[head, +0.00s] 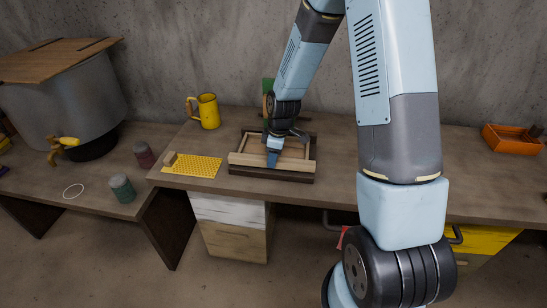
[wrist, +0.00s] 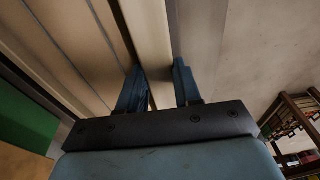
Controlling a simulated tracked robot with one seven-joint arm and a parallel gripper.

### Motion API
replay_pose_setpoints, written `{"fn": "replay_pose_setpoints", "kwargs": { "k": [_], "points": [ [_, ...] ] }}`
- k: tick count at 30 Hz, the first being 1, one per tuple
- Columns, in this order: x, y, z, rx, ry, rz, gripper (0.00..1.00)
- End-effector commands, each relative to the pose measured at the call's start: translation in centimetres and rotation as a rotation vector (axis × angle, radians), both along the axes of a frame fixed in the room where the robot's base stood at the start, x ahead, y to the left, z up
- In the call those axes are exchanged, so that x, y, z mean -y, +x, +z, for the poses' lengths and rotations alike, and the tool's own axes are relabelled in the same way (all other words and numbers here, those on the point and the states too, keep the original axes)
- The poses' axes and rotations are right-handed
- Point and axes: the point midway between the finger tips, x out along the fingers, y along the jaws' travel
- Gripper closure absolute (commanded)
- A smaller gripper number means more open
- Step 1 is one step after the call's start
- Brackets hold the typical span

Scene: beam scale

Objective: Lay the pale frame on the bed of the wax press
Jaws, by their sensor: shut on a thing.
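The pale frame (head: 250,162) is a light wooden rectangle, lying roughly level over the dark bed of the wax press (head: 262,175) on the middle table. My gripper (head: 272,160) points down at the frame's front side and is shut on it. In the wrist view my gripper (wrist: 160,82) has one finger on each side of a pale bar of the frame (wrist: 148,30). I cannot tell whether the frame rests on the bed or is just above it. My arm hides part of the frame's far side.
A yellow mesh sheet (head: 195,166) with a small wooden block lies left of the press. A yellow mug (head: 207,110) stands behind it. A large grey pot (head: 65,105) and jars are on the left table. An orange box (head: 510,139) is far right.

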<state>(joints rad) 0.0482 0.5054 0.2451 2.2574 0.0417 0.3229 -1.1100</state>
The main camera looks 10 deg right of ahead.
Motion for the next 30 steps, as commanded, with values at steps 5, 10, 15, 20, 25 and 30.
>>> {"fn": "replay_pose_setpoints", "kwargs": {
  "k": [5,10,15,20,25,30],
  "points": [
    [0.04,0.01,0.05,-0.006,0.001,-0.004,1.00],
    [0.06,0.02,0.05,-0.006,0.001,-0.004,1.00],
    [0.08,0.02,0.06,-0.004,0.002,-0.004,1.00],
    [0.10,0.03,0.01,-0.006,0.001,-0.005,1.00],
    [0.13,0.03,-0.22,-0.006,0.001,-0.005,1.00],
    [0.13,0.04,-0.48,-0.005,0.001,-0.006,1.00]
  ]
}}
